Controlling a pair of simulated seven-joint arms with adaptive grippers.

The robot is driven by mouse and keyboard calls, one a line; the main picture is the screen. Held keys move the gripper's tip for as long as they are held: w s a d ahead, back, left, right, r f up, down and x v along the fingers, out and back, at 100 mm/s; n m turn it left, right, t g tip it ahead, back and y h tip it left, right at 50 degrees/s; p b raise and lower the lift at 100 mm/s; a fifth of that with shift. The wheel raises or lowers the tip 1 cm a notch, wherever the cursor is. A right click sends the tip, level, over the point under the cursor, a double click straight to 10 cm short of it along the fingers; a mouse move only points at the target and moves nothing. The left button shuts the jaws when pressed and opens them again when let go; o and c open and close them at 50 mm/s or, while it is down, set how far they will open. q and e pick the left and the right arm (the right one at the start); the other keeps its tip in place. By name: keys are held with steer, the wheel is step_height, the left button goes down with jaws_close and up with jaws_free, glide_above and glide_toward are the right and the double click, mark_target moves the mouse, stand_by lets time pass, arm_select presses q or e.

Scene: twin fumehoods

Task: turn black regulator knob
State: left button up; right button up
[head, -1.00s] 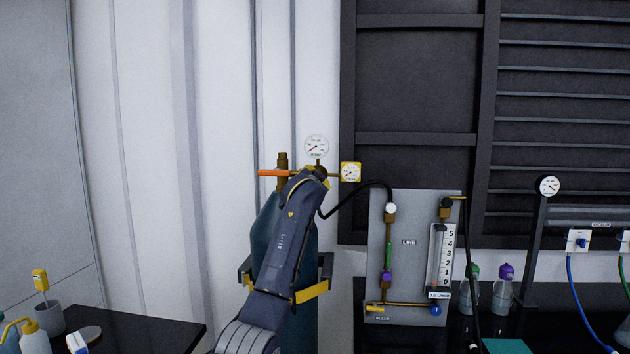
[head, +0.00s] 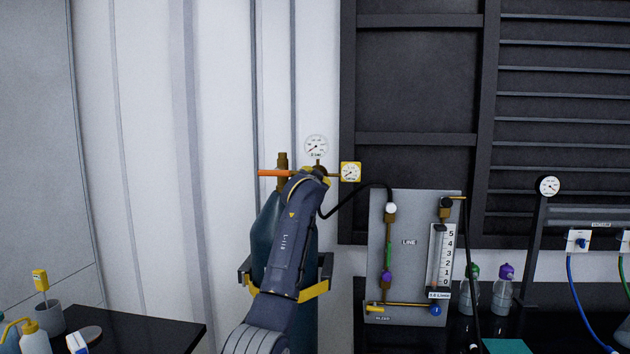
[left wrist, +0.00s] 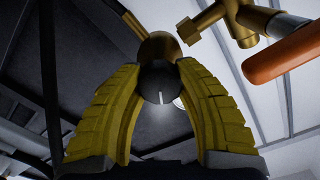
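The black regulator knob (left wrist: 160,82) shows in the left wrist view, with a pale line on its face and a brass body (left wrist: 158,46) behind it. The yellow fingers of my left gripper (left wrist: 158,72) lie on both sides of the knob, their tips against its edges. In the head view my left gripper (head: 321,175) is at the regulator, and my arm and gripper hide the knob. A round white gauge (head: 316,146) sits above and a yellow square gauge (head: 350,172) to the right. My right gripper is not in view.
A teal gas cylinder (head: 268,215) stands behind my left arm, with an orange handle (head: 274,173) at its valve. A black hose (head: 345,198) runs to the flowmeter panel (head: 408,270) at the right. Dark counters lie at both sides.

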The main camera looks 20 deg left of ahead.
arm_select(q)
steer(key=o, duration=0.6)
steer(key=shift+s+d, duration=0.3)
steer(key=shift+s, duration=1.7)
steer(key=shift+s+d, duration=0.25)
steer(key=shift+s, duration=1.7)
steer(key=shift+s+d, duration=0.3)
steer(key=shift+s, duration=1.7)
